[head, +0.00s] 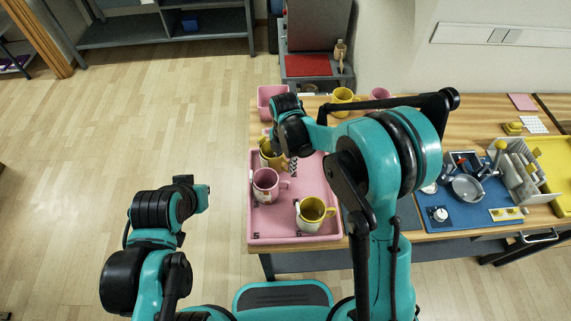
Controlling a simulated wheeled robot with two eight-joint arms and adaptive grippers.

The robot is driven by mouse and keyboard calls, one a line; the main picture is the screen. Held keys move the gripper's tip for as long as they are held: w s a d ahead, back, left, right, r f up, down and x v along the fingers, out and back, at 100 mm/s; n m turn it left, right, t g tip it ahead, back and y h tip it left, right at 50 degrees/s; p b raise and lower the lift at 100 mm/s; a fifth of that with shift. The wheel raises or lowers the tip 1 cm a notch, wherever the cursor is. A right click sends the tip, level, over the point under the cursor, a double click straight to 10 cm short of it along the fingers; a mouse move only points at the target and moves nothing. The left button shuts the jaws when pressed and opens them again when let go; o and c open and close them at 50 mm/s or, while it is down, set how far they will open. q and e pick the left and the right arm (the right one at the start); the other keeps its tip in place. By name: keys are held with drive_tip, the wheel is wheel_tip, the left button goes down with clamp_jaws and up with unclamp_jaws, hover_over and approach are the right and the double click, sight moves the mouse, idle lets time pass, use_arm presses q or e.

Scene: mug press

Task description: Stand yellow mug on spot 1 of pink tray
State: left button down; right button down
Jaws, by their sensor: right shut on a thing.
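The pink tray (291,238) lies on the left end of the wooden table, with small dark spot marks on it. My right gripper (274,146) is over its far left part, mostly hidden by my own wrist. It is shut on a yellow mug (272,159), partly covered from above. I cannot tell whether this mug touches the tray. A pink mug (266,187) and a yellow-and-white mug (309,215) stand upright on the nearer part of the tray. Spot 1 cannot be made out. My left gripper (203,191) is left of the tray, over the floor; its fingers are unclear.
Behind the tray are a pink bin (268,93), another yellow mug (343,101) and another pink mug (380,94). To the right, a blue mat (459,216) holds metal parts near a white rack (520,165) and a yellow tray (558,172). My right arm covers the table's middle.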

drive_tip(key=shift+f, duration=0.2)
drive_tip(key=c, duration=1)
unclamp_jaws()
drive_tip(key=shift+r, duration=0.1)
